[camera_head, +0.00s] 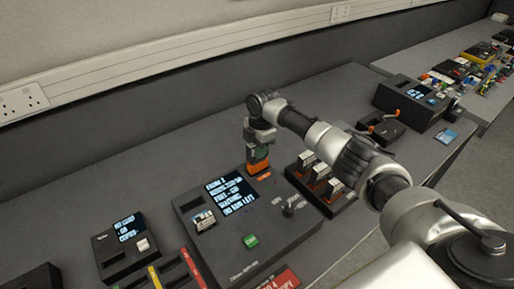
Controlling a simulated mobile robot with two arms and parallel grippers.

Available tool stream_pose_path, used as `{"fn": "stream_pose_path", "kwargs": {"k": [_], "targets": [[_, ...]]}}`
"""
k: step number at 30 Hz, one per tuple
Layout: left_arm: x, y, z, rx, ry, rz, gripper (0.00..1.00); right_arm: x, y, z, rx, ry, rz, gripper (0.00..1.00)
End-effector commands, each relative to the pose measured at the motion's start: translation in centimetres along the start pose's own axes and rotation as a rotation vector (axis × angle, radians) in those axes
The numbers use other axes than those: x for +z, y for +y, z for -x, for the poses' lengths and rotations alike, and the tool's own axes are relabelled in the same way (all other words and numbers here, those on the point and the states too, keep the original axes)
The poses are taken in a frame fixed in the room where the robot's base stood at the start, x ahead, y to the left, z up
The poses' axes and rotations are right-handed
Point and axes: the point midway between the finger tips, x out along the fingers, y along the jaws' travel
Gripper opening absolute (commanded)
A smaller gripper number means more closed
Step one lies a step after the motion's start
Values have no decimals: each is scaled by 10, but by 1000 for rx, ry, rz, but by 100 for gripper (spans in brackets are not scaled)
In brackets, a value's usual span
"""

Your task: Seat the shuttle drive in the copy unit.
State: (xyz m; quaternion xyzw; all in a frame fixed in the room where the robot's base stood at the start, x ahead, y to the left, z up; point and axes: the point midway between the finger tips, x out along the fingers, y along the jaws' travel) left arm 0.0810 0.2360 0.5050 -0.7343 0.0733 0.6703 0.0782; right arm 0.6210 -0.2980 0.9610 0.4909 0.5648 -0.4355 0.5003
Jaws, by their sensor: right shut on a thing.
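The copy unit (233,242) is a wide dark box with a lit text screen, a green button and a small lever, on the grey table in the middle of the head view. My right gripper (260,148) points down over its back right corner. It is shut on a small dark block with an orange lower end, which looks like the shuttle drive (258,168). The block is upright. Its lower end is at the unit's back right edge, and I cannot tell whether it touches or is in a slot. My left gripper is not in view.
A dark rack (340,207) with several upright pieces stands right of the unit. A smaller screen box (125,250) is on the left, with red and yellow strips (191,268) beside it. Another device (410,100) stands back right. The table behind the unit is clear.

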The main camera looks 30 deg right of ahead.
Motion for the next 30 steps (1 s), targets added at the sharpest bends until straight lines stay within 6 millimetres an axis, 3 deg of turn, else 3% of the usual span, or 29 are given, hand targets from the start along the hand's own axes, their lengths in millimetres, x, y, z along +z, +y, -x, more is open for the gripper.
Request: {"fn": "stream_pose_path", "kwargs": {"k": [30], "targets": [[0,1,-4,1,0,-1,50,1,0,-11,1,1,0,0]]}}
